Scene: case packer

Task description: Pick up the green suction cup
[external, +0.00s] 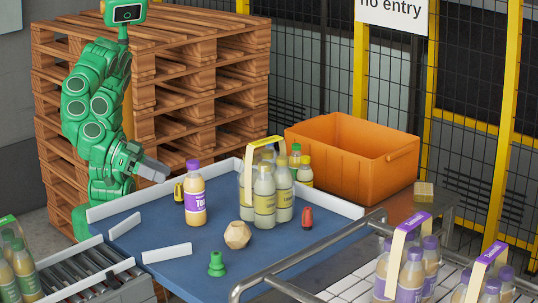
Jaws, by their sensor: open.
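The green suction cup (217,264) stands upright on the blue table (172,230), near its front edge. It is small, with a wide base and a narrower top. My gripper (163,174) is the grey end of my green arm, at the left side of the table. It is above and to the left of the suction cup, well apart from it. It is open; nothing shows between its fingers, though they are too small to see clearly.
A purple-capped bottle (195,194) stands close to my gripper, beside a small black-and-yellow item (178,190). A wooden polyhedron (237,235), a bottle pack (263,196) and a red item (307,217) stand farther right. Low white walls (167,253) and a metal rail (300,257) edge the table.

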